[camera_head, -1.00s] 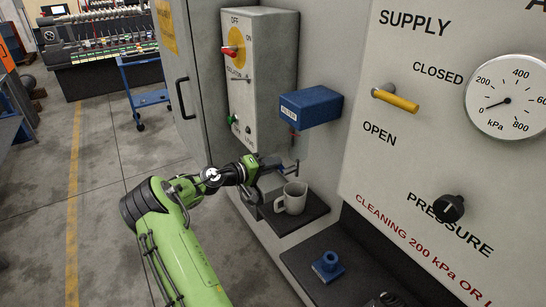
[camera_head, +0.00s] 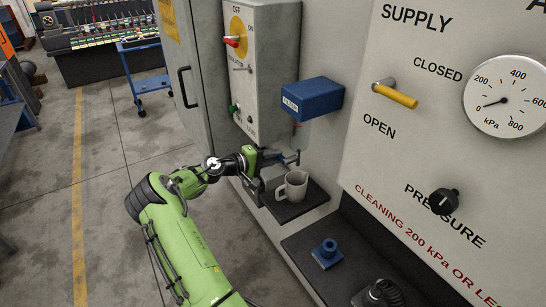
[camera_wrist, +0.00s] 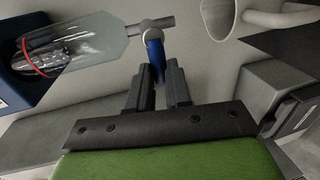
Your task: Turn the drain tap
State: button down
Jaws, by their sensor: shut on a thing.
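The drain tap (camera_wrist: 151,26) shows in the wrist view as a pale metal fitting at the end of the clear filter bowl (camera_wrist: 80,45). Its blue lever (camera_wrist: 154,50) reaches down between my fingertips. My gripper (camera_wrist: 157,78) is shut on the lever's end. In the head view, my gripper (camera_head: 291,159) is beneath the blue filter housing (camera_head: 312,101) and above the mug; the tap is small there and partly hidden by the gripper. The housing also shows at the left edge of the wrist view (camera_wrist: 12,85).
A grey mug (camera_head: 292,187) stands on a dark shelf (camera_head: 312,208) just below my gripper, close to it. A control box (camera_head: 262,85) is up to the left. The yellow supply lever (camera_head: 396,97), black pressure knob (camera_head: 444,202) and gauge (camera_head: 508,97) are on the right panel.

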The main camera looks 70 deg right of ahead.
jog(key=c, duration=1.1)
grip_release()
jog(key=shift+o, duration=0.2)
jog(key=shift+w+a, duration=0.1)
jog(key=v, duration=1.5)
jog(key=shift+a, duration=0.2)
jog(key=shift+w+r, duration=0.15)
